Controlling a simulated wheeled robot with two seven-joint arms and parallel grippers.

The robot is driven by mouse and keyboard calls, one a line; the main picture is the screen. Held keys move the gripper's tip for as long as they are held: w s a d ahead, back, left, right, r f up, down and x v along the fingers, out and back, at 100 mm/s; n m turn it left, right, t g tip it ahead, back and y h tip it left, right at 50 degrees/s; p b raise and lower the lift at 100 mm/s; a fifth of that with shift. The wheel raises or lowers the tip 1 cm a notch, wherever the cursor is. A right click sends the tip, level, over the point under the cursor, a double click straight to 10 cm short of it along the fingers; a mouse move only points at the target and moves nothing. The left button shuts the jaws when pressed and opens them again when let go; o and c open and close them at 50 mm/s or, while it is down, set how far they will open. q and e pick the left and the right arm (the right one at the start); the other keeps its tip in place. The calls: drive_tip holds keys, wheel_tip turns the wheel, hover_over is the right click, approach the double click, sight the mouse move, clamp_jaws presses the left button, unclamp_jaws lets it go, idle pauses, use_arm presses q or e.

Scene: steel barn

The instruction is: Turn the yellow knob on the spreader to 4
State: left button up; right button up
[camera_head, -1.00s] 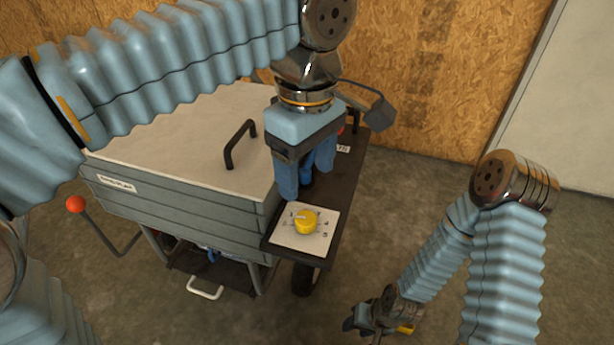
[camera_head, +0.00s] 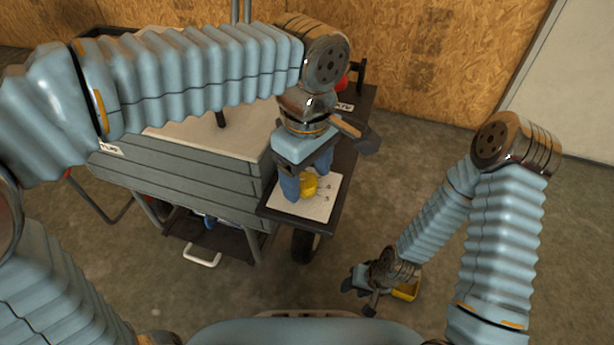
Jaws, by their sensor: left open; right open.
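The yellow knob (camera_head: 309,186) sits on a white dial plate (camera_head: 318,208) at the near end of the spreader's dark side shelf (camera_head: 345,172). Some printed numbers show at the plate's right; the rest of the scale and the knob's pointer are hidden. My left gripper (camera_head: 305,188) points down over the plate, with its blue fingers open on either side of the knob. I cannot tell whether they touch it. My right gripper (camera_head: 362,292) is open and low over the floor at the lower right, away from the spreader (camera_head: 190,165).
A red part (camera_head: 343,82) stands at the shelf's far end. A white handle (camera_head: 201,256) and a wheel (camera_head: 304,245) show low on the spreader. The floor to the right is clear.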

use_arm(q)
drive_tip(key=shift+f, duration=0.25)
drive_tip(key=c, duration=1.1)
drive_tip(key=shift+o, duration=0.2)
